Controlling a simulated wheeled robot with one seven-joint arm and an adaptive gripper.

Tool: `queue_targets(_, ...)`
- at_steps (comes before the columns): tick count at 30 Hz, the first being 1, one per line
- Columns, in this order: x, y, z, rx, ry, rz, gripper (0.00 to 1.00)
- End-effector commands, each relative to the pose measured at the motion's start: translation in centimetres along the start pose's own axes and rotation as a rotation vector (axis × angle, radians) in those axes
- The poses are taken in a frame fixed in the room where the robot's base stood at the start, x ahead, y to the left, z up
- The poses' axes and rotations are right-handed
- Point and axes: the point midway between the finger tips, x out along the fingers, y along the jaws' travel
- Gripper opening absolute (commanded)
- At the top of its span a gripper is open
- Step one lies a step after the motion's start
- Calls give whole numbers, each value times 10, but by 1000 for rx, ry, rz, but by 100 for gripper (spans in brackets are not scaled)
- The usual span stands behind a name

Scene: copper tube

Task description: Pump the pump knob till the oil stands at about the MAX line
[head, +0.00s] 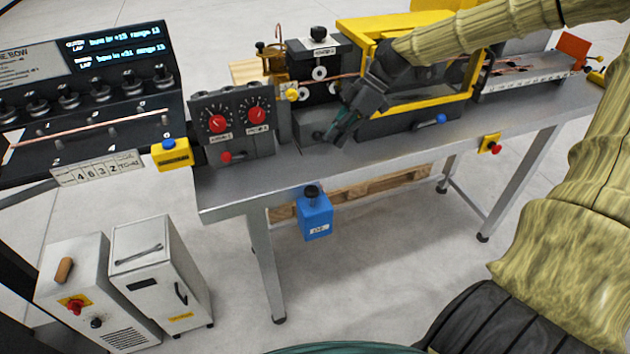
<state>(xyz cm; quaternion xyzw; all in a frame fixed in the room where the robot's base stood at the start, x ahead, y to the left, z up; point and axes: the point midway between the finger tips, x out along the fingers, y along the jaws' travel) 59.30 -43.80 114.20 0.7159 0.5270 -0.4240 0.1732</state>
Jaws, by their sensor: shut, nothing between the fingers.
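My gripper (336,133) is shut and empty. It points down and to the left, low over the bench machine in front of the yellow frame. A brass-coloured fitting (272,58) with a small dark knob on top stands behind the machine, left of the roller unit; it may be the oil pump, but I cannot tell. A black knob (318,33) tops the roller unit. My gripper is apart from both. A blue bottle (314,218) with a black cap and a white label hangs below the bench's front edge. I cannot make out an oil level or a MAX line.
A panel with two red dials (235,122) stands left of my gripper. The yellow guard frame (425,103) is close on the right, with a copper tube through the machine. The bench's front strip (330,168) is bare. Two grey cabinets (160,275) stand on the floor.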

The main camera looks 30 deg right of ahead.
Motion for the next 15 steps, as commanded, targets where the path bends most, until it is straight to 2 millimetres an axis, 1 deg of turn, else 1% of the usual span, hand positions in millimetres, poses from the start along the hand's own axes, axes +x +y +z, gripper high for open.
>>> queue_targets(6, 1, -2, 3, -153, 88, -4, 0)
queue_targets(10, 0, -2, 3, -201, 113, -2, 0)
queue_targets(15, 0, -3, 3, -217, 122, -1, 0)
